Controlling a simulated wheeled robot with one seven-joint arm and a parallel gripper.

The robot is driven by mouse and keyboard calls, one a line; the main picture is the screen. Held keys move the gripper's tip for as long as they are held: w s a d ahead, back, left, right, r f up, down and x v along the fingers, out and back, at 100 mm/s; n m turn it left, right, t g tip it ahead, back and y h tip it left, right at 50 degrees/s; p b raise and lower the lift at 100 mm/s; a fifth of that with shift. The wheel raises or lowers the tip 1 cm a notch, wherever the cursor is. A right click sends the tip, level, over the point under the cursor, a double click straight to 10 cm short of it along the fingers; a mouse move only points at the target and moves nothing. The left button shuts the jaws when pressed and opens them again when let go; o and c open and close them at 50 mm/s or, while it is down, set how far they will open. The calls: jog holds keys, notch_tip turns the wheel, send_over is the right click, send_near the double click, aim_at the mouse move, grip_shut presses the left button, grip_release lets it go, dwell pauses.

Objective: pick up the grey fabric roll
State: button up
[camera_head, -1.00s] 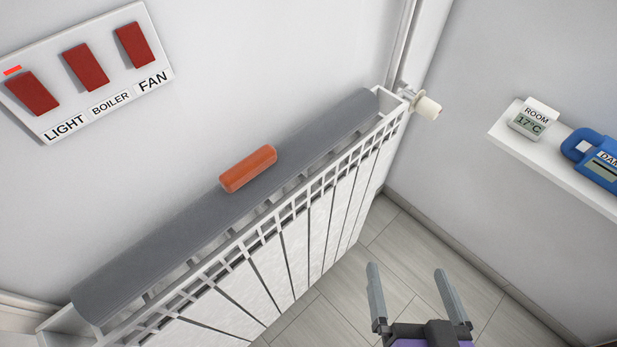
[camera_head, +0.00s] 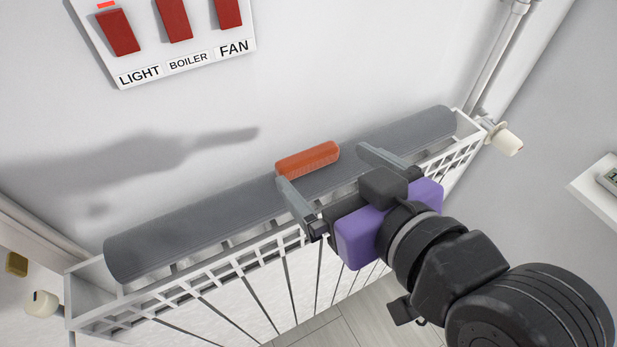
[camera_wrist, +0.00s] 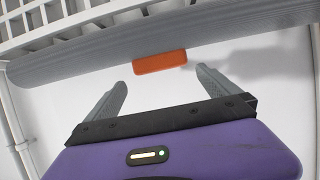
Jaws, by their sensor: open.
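The grey fabric roll (camera_head: 200,225) lies lengthwise along the top of the white radiator, against the wall. It also shows in the wrist view (camera_wrist: 90,60). An orange block (camera_head: 308,160) with rounded edges rests on the roll near its middle, and it shows in the wrist view (camera_wrist: 160,62). My gripper (camera_head: 330,175) is open over the radiator, its two grey fingers apart and pointing toward the roll, one to each side of the orange block in the picture. Nothing is between the fingers in the wrist view (camera_wrist: 160,85). Whether the fingertips touch the roll, I cannot tell.
The white radiator (camera_head: 90,285) has an open grille top and valves at both ends. A wall panel (camera_head: 180,68) with red switches labelled LIGHT, BOILER and FAN is above it. A white shelf (camera_head: 600,190) juts out at the right. The wall between panel and roll is bare.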

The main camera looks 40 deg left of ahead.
aim_at(308, 154)
jog(key=x, duration=0.6)
jog(key=shift+a+f+p, duration=0.15)
jog(key=shift+a+p, duration=0.15)
jog(key=shift+a, duration=0.05)
jog(key=shift+c, duration=0.2)
jog(key=c, duration=1.8)
jog(key=shift+o, duration=0.2)
